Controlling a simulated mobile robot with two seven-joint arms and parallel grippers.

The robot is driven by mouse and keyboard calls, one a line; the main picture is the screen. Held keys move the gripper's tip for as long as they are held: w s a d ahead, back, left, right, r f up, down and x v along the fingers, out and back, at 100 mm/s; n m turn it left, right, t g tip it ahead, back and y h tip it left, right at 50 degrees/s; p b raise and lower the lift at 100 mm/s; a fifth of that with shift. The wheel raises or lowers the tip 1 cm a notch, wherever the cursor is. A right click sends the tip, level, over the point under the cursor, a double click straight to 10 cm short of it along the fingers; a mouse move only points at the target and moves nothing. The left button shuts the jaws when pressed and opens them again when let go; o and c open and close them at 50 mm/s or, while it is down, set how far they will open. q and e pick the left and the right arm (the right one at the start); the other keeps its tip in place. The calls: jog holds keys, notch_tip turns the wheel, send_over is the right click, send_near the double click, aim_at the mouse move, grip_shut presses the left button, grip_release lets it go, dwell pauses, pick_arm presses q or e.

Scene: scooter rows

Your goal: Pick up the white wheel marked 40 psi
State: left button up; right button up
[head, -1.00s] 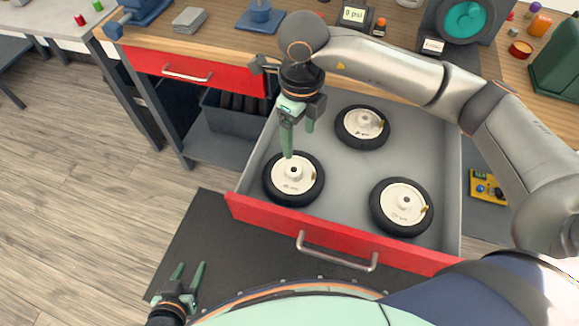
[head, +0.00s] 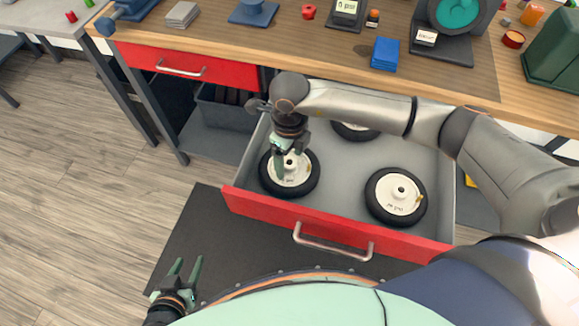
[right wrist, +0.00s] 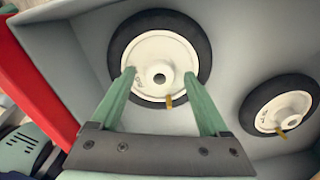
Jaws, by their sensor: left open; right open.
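Three white-hubbed wheels with black tyres lie flat in an open drawer. The left wheel (head: 297,184) has small print on its hub, too small to read surely as 40 psi. My right gripper (head: 286,170) is open, low over this wheel. In the right wrist view, the open right fingers (right wrist: 159,76) lie either side of the hub centre of the wheel (right wrist: 152,50); contact is unclear. The right wheel (head: 395,197) also bears print that I cannot read. The back wheel (head: 353,132) is partly hidden by my right arm. My left gripper (head: 184,272) is open and empty over the floor.
The grey drawer (head: 340,180) has a red front with a metal handle (head: 333,242). The wooden workbench (head: 215,38) behind holds a blue box (head: 385,54), a gauge (head: 346,8) and other items. Another wheel (right wrist: 280,105) lies at the right in the wrist view.

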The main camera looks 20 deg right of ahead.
grip_shut()
dwell(0.6)
jog(key=shift+r, duration=0.1)
dwell(0.6)
